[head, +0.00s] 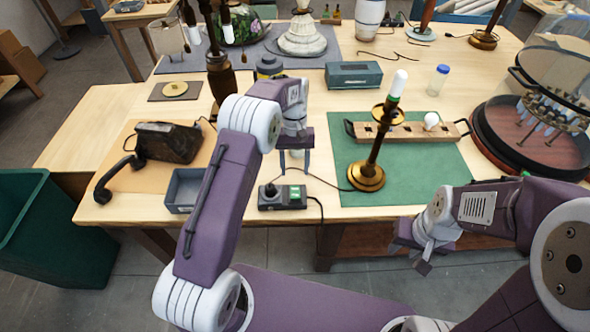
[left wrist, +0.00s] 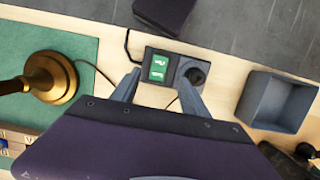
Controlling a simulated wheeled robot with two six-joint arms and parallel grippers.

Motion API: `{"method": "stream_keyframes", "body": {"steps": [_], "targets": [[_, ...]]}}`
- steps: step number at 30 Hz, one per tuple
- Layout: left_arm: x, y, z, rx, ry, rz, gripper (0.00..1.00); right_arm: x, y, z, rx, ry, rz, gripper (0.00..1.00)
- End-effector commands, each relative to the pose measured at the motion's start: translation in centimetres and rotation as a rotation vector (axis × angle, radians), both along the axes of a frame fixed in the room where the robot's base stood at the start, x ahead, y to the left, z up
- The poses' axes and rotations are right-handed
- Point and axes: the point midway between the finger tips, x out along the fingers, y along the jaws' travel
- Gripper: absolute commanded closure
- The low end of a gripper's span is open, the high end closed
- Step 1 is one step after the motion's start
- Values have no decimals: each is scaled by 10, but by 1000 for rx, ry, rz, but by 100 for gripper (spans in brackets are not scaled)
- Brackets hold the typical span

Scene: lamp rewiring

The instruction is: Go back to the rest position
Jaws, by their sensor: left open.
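My left gripper (head: 294,163) is over the near middle of the workbench (head: 330,108), pointing down, open and empty. In the left wrist view its two fingers (left wrist: 158,92) are spread apart, with a small black tester box with a green display (left wrist: 160,68) showing between and beyond them. In the head view that tester (head: 283,197) lies by the bench's front edge, nearer than the gripper. My right gripper (head: 410,258) hangs in front of the bench's front edge; its jaws are too unclear to judge.
A brass lamp (head: 367,176) with a white bulb stands on the green mat (head: 425,182), right of my left gripper. A wooden socket rack (head: 405,131) is behind it. A grey open box (head: 184,190) and an old black telephone (head: 168,141) are left. A green bin (head: 72,235) stands on the floor.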

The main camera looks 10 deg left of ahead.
Motion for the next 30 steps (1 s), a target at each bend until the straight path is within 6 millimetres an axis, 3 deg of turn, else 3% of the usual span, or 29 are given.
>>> {"method": "stream_keyframes", "body": {"steps": [8, 11, 13, 17, 21, 25, 30], "targets": [[1, 0, 2, 0, -6, 1, 47, 0, 0, 0, 0, 0, 0, 64], [11, 1, 28, -4, -64, 5, 47, 0, 0, 0, 0, 0, 0, 64], [8, 4, 58, -6, -102, 9, 47, 0, 0, 0, 0, 0, 0, 64], [-32, 11, 95, 1, -127, 13, 47, 0, 0, 0, 0, 0, 0, 64], [-84, 20, 104, 9, -180, -14, 47, 0, 0, 0, 0, 0, 0, 64], [-143, 28, 90, 19, -236, -68, 47, 0, 0, 0, 0, 0, 0, 64], [-206, 35, 52, 29, -277, -163, 47, 0, 0, 0, 0, 0, 0, 64]]}}
